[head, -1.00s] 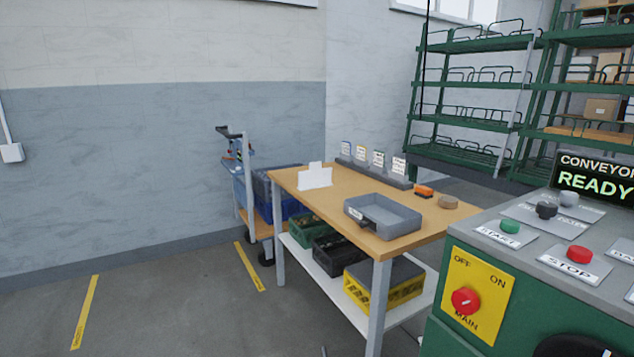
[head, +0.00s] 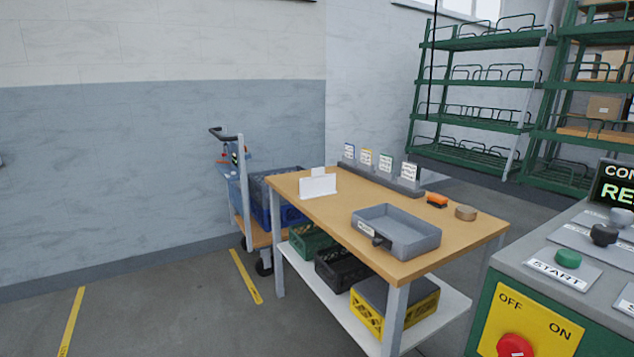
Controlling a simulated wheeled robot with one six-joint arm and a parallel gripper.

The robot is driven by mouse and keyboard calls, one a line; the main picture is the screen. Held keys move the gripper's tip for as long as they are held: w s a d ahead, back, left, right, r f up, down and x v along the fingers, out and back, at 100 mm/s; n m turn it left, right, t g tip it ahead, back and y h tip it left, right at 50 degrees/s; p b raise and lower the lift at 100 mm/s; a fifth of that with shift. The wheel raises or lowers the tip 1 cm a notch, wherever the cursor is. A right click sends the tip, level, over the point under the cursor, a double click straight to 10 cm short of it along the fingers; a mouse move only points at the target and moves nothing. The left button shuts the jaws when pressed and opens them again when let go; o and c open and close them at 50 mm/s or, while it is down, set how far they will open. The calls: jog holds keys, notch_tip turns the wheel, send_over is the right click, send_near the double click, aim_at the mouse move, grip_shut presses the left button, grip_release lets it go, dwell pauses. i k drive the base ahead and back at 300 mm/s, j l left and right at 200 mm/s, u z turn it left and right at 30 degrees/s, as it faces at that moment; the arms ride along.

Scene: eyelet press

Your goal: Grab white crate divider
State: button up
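A white divider (head: 318,187) stands upright on the far left part of the wooden table top (head: 330,215). It is a thin white panel with a tab on its upper edge. Nothing touches it except the table. My gripper does not show in the head view, so its state cannot be seen.
A grey tray (head: 396,232) sits on the table, with an orange item (head: 437,200) and a tan roll (head: 466,213) behind it. Label cards stand in a grey holder (head: 380,178). A green control console (head: 540,290) is at right. A cart (head: 243,190) stands beyond the table. Floor at left is clear.

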aim_at(320, 184)
jog(key=i+j, duration=0.3)
jog(key=i, duration=0.25)
jog(key=i+j+z, duration=0.1)
jog(key=i+j, duration=0.15)
jog(key=i, duration=0.35)
jog(key=i+j, duration=0.35)
jog(key=i, duration=0.2)
jog(key=i+j+z, duration=0.1)
jog(key=i+j, duration=0.2)
jog(key=i, duration=0.25)
jog(key=i+j, duration=0.35)
jog(key=i, duration=0.2)
jog(key=z, duration=0.05)
